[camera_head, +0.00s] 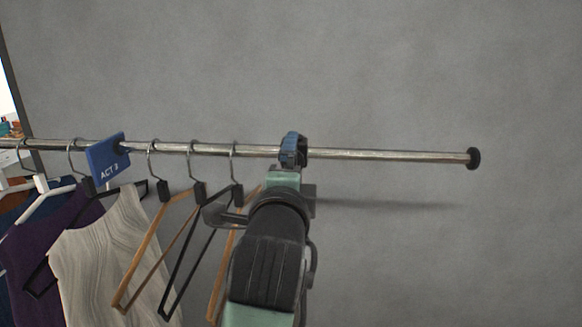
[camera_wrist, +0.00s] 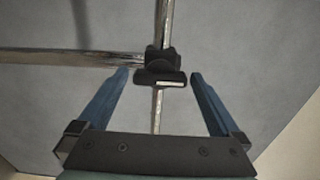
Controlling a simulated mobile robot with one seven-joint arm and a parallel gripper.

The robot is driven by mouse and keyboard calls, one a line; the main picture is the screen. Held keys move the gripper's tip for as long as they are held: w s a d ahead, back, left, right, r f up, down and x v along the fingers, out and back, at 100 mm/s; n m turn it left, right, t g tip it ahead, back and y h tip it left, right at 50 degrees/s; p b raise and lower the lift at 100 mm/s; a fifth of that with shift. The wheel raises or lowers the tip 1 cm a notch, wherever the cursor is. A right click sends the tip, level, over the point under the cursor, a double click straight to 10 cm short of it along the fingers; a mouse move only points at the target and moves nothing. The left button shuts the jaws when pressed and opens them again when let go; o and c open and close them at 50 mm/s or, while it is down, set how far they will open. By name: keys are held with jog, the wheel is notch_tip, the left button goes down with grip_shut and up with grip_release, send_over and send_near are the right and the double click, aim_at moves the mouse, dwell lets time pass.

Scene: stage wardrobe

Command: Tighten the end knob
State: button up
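The knob (camera_wrist: 160,78) is a dark bar-shaped handle with a light mark, on a black clamp (camera_wrist: 162,58) where two metal tubes meet in the wrist view. My gripper (camera_wrist: 158,75) is open, its two blue fingers on either side of the knob with a visible gap at each side. In the head view my gripper (camera_head: 289,150) is up at the rail (camera_head: 390,154), beside a dark fitting (camera_head: 303,151). The arm hides what lies below the fitting, and the knob cannot be made out there.
Several hangers, some empty like the wooden one (camera_head: 137,262), hang left of my arm. A grey garment (camera_head: 105,250) and a purple one (camera_head: 45,240) hang further left. A blue "ACT" sign (camera_head: 108,158) sits on the rail. The rail's right part is bare to its black end cap (camera_head: 473,158).

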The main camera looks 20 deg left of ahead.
jog(key=b+v, duration=0.4)
jog(key=v, duration=0.9)
